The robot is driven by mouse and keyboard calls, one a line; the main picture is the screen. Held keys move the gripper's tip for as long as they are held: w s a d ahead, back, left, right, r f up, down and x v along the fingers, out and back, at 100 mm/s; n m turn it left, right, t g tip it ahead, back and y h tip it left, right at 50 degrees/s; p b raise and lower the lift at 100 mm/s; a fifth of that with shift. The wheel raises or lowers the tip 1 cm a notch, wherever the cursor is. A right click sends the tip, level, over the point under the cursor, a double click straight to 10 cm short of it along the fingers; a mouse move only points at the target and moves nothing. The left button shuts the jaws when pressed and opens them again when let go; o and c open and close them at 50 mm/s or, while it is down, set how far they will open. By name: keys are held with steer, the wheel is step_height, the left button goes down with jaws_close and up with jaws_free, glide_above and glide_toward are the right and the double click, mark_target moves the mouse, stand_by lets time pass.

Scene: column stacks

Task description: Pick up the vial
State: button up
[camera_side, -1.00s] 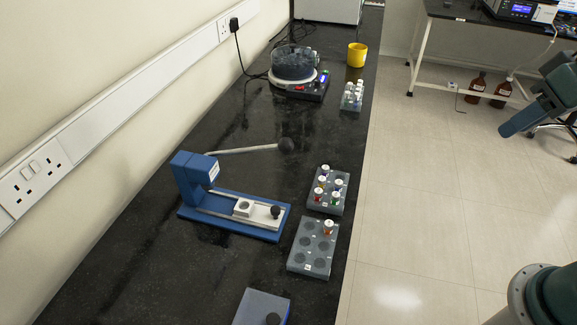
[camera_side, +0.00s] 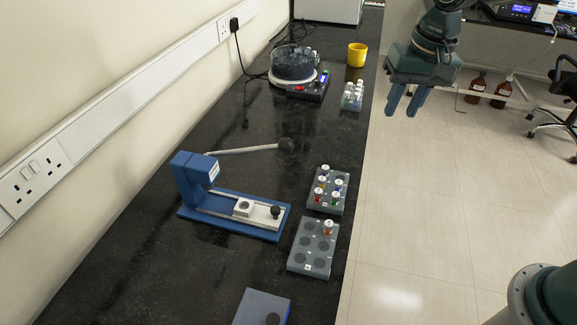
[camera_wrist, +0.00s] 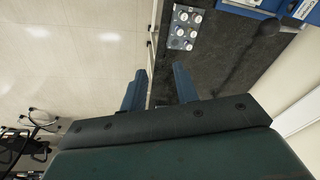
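Several white-capped vials (camera_side: 323,181) with coloured contents stand in the middle grey rack on the black bench in the side view. One vial (camera_side: 328,227) with orange-red contents stands alone at the back right of the front rack (camera_side: 305,260). More pale vials (camera_side: 351,92) stand in a small rack farther back. Which vial is meant cannot be told. My gripper (camera_side: 401,112) is open and empty, raised right of the bench, apart from every vial. In the wrist view its two fingers (camera_wrist: 161,76) are spread, with a rack of white-capped vials (camera_wrist: 181,30) beyond them.
A blue device (camera_side: 270,230) with a white slide stands left of the racks. A rod with a dark knob (camera_side: 285,145) sticks out behind it. A stirrer with a glass dish (camera_side: 293,65) and a yellow cup (camera_side: 357,55) are farther back. Bare bench lies between the racks.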

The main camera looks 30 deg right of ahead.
steer(key=w+a+f+m+g, duration=0.1)
steer(key=w+a+f+m, duration=0.1)
steer(key=w+a+f, duration=0.3)
steer(key=w+f, duration=0.3)
steer(key=f, duration=0.3)
steer(key=shift+g, duration=0.4)
glide_above(339, 181)
steer(key=shift+s+f, duration=0.1)
steer(key=shift+f, duration=4.2)
steer(key=shift+f, duration=0.15)
steer(key=shift+f, duration=2.45)
steer(key=shift+c, duration=0.4)
jaws_close()
